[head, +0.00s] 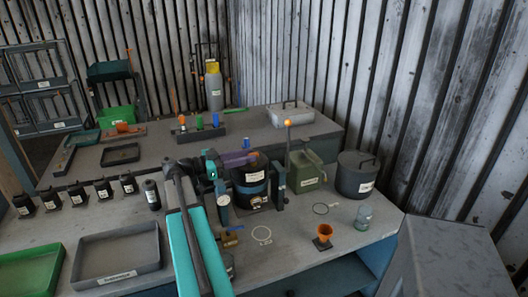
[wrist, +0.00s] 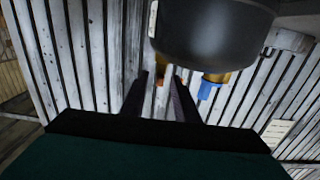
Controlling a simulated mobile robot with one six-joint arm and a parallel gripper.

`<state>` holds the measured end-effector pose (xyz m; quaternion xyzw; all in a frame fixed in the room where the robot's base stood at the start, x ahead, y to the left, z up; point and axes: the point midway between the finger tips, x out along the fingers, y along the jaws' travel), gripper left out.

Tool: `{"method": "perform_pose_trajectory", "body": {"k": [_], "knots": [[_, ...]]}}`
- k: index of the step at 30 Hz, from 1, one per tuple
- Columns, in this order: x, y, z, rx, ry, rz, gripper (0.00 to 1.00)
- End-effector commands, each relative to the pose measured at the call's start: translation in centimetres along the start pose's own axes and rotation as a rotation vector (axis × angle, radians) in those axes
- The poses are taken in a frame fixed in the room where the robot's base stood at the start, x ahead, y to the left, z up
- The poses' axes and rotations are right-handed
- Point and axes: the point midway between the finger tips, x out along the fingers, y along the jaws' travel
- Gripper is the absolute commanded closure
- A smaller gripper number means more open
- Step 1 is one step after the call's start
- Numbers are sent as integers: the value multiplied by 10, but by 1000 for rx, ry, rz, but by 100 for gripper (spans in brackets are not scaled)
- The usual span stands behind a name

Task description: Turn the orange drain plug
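In the wrist view, a small orange piece (wrist: 159,77), likely the drain plug, shows below and left of a large dark rounded body (wrist: 212,32). My gripper (wrist: 162,86) has two dark fingers standing apart, one on each side of the orange piece as seen from here. Gaps seem to show beside it, so I see no grip; depth is unclear. In the head view, my gripper (head: 240,159) is at the upper part of a black cylinder with a blue band (head: 250,186). The plug cannot be made out there.
A brass fitting with a blue part (wrist: 211,84) is close right of the fingers. In the head view, a gauge (head: 224,200), a green can (head: 306,170), a dark lidded pot (head: 355,176) and an orange funnel (head: 323,233) stand nearby.

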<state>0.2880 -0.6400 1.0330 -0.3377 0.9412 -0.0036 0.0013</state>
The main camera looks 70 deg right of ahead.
Motion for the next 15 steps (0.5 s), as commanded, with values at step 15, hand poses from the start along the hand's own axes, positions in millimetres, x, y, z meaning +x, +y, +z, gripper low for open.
{"method": "perform_pose_trajectory", "body": {"k": [15], "knots": [[64,1,-1,0,0,2,72]]}}
